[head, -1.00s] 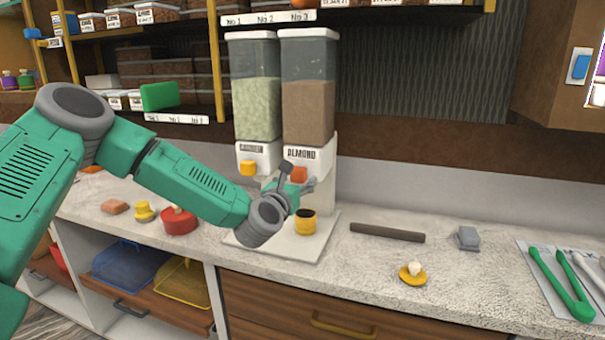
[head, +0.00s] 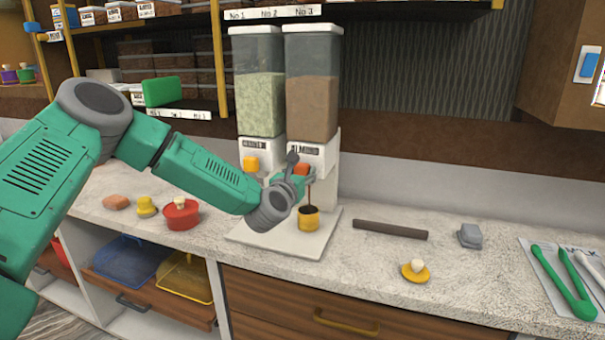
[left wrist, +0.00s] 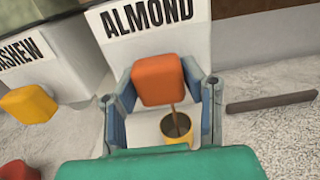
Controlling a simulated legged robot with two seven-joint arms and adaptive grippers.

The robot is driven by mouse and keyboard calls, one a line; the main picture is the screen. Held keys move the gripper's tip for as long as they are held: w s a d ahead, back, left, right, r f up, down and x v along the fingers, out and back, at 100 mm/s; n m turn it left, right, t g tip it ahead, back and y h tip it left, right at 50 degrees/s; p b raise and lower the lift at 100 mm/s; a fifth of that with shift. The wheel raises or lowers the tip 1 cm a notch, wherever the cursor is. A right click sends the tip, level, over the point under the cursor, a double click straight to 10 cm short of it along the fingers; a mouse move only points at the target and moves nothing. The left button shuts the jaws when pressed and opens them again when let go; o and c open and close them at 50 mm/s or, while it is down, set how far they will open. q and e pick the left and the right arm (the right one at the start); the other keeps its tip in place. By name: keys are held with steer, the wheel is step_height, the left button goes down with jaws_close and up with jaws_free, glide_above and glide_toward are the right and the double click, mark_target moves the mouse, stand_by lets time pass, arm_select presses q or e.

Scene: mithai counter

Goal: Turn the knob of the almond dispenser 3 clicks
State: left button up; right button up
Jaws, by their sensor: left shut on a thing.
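The almond dispenser (head: 312,95) is the right one of two clear hoppers, filled with brown matter. Its label (left wrist: 146,17) reads ALMOND in the left wrist view. My left gripper (head: 301,172) is at its front, with its fingers on both sides of the orange knob (head: 301,169). In the left wrist view the gripper (left wrist: 163,92) is shut on this knob (left wrist: 158,80). A yellow cup (head: 309,222) stands below the spout on the white base. A thin brown stream (left wrist: 174,117) falls from under the knob into the cup (left wrist: 178,130). My right gripper is not in view.
The cashew dispenser (head: 259,105) with a yellow knob (head: 251,164) stands close on the left. A dark bar (head: 390,230), a grey block (head: 470,236) and green tongs (head: 565,285) lie to the right.

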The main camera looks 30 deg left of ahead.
arm_select(q)
steer(key=shift+f, duration=0.1)
steer(key=m+b, duration=0.3)
steer(key=shift+m, duration=0.4)
steer(key=m+b, duration=0.1)
steer(key=m, duration=0.1)
steer(key=shift+m, duration=0.4)
steer(key=m+b, duration=0.1)
steer(key=m, duration=0.1)
steer(key=shift+m, duration=0.4)
steer(key=m+b, duration=0.1)
steer(key=m, duration=0.4)
steer(key=shift+f+m, duration=0.15)
steer(key=shift+m, duration=1.35)
